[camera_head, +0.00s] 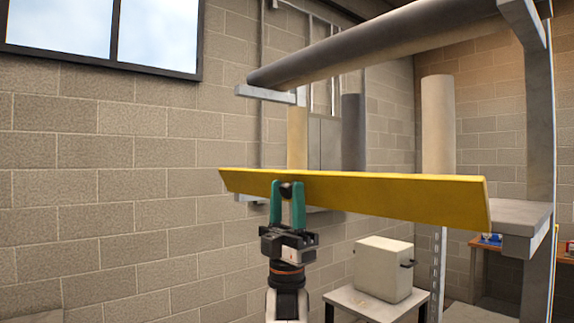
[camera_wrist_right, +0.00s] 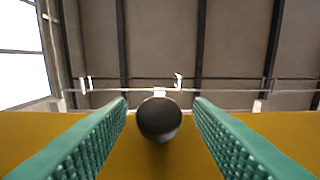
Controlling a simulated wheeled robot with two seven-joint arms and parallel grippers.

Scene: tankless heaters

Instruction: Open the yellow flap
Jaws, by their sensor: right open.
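The yellow flap (camera_head: 390,190) is a long panel running across the middle of the head view, its right end nearer and lower. It also fills the lower part of the right wrist view (camera_wrist_right: 145,160). A dark round knob (camera_wrist_right: 159,118) stands out from the flap. My right gripper (camera_head: 286,185) is at the left part of the flap, open, with its green fingers pointing up. In the right wrist view the knob lies between the spread fingers, with gaps on both sides. I cannot tell how deep it sits between them. My left gripper is not in view.
A grey shelf frame (camera_head: 539,120) stands at the right, with a large roll (camera_head: 375,42) across its top. Upright rolls (camera_head: 437,125) stand behind the flap. A white box (camera_head: 383,269) sits on a small table below. The left side is free up to the block wall (camera_head: 90,200).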

